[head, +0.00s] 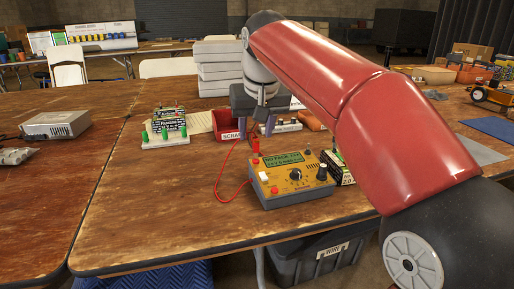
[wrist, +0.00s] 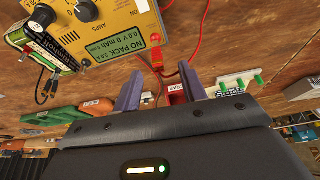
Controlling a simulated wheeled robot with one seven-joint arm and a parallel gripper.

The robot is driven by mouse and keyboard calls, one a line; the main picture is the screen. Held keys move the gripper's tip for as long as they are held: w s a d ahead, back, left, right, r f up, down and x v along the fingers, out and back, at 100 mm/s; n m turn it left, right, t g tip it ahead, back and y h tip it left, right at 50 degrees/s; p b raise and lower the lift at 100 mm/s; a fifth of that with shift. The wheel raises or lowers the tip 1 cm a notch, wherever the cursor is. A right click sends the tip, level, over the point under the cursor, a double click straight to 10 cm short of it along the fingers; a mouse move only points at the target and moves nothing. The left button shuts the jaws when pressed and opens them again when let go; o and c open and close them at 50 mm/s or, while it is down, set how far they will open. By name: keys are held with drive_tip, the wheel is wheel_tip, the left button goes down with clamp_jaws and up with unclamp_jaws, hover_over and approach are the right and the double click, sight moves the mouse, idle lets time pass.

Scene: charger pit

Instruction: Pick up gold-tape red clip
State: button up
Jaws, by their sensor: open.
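The yellow charger (head: 290,185) stands on the wooden table, its screen reading "NO PACK". A red clip (head: 256,147) on a red lead shows by the charger's back left corner, just below my gripper (head: 262,127). In the wrist view, a small red piece with a yellowish band (wrist: 148,70) lies beside the charger (wrist: 85,25), close to the left finger; it looks like the gold-tape clip. My gripper (wrist: 160,88) is open, with its two purple fingers apart and nothing visibly held. The clip's exact height relative to the fingertips is unclear.
A red scrap bin (head: 228,124) stands behind the clip. A rack with green pegs (head: 165,137) is to the left, and a battery pack (head: 337,167) is beside the charger. The red lead (head: 220,190) loops left of the charger. The table's front left is clear.

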sight(256, 137)
drive_tip(key=x, duration=0.3)
drive_tip(key=shift+f, duration=0.15)
drive_tip(key=c, duration=0.9)
drive_tip(key=shift+o, duration=0.2)
drive_tip(key=shift+d, duration=0.1)
